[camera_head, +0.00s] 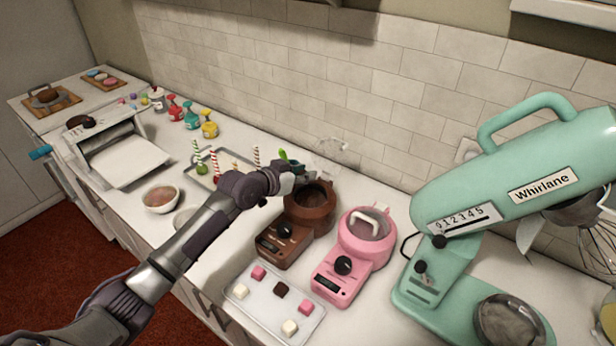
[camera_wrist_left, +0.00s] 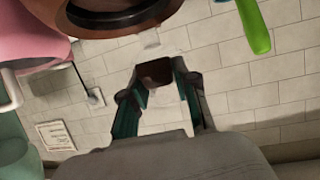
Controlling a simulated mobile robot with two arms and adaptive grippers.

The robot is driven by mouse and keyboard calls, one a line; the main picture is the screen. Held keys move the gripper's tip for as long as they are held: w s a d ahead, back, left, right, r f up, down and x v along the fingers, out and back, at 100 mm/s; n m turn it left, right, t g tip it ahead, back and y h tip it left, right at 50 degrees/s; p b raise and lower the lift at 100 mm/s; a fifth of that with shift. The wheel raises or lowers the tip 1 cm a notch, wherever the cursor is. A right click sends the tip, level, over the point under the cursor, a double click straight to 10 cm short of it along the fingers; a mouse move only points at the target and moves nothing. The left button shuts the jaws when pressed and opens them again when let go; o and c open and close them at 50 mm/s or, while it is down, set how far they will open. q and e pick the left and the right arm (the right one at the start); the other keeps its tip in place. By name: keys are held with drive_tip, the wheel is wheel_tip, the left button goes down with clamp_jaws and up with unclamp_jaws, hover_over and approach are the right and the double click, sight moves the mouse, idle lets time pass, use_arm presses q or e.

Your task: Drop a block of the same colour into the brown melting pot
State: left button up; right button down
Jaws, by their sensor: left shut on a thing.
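The brown melting pot (camera_head: 323,222) stands mid-counter, its dark open top facing up. My left gripper (camera_head: 290,175) is at the pot's back-left rim, partly hidden by its own wrist. In the left wrist view the fingers (camera_wrist_left: 156,92) are shut on a dark brown block (camera_wrist_left: 155,72), close to the rim of the brown pot (camera_wrist_left: 125,32); I cannot tell whether it is over the opening. A white tray (camera_head: 262,316) in front holds pink and white blocks and one dark brown block (camera_head: 281,290). My right gripper is not in view.
A pink melting pot (camera_head: 345,285) with a white-handled lid stands just right of the brown one. A mint mixer (camera_head: 445,275) fills the right side. A bowl (camera_head: 161,199), a tray with striped sticks and several coloured bottles are to the left. A green utensil (camera_head: 284,155) is behind the gripper.

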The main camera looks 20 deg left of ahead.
use_arm(q)
wheel_tip(320, 180, down, 5)
drive_tip(key=b, duration=0.3)
drive_tip(key=shift+w+r, duration=0.15)
drive_tip(key=shift+r, duration=0.05)
drive_tip(key=shift+f, duration=0.2)
drive_tip(key=shift+r, duration=0.1)
drive_tip(key=o, duration=1)
drive_tip(key=shift+s, duration=0.2)
drive_tip(key=v, duration=1.1)
drive_tip(key=shift+s+a+r, duration=0.2)
drive_tip(key=shift+r, duration=0.05)
